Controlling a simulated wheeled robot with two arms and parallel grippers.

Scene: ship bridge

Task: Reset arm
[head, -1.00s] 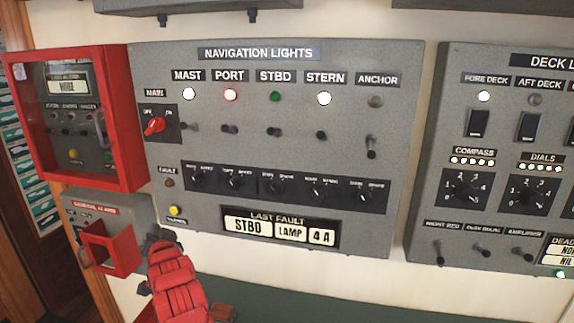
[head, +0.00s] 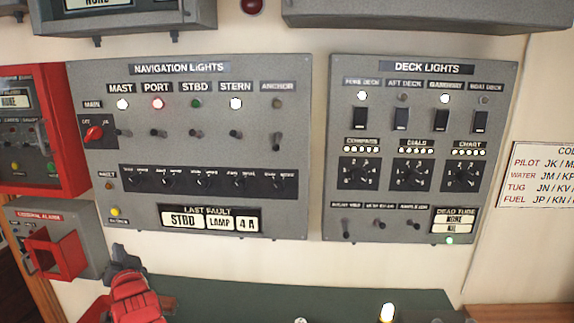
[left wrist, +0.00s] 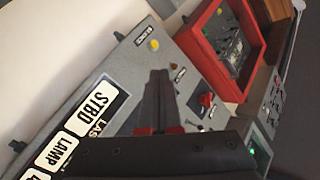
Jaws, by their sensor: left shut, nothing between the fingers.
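My left gripper (head: 120,252) shows at the lower left of the head view, at the end of my red arm. It is below the navigation lights panel (head: 290,100) and to the right of the general alarm box (head: 85,225). In the left wrist view its dark fingers (left wrist: 158,75) are together with nothing between them, in front of the tilted panel. On the panel, the mast, port and stern lamps are lit, and the stbd lamp (head: 196,104) is dim green. The last fault window (head: 209,219) reads STBD, LAMP, 4 A. My right gripper does not show.
The deck lights panel (head: 322,215) is on the wall to the right, with several switches and dials. A red-framed box (head: 70,130) is at the far left. A green surface (head: 260,300) with a small lit lamp (head: 387,312) lies below. A code sign (head: 545,175) hangs at the far right.

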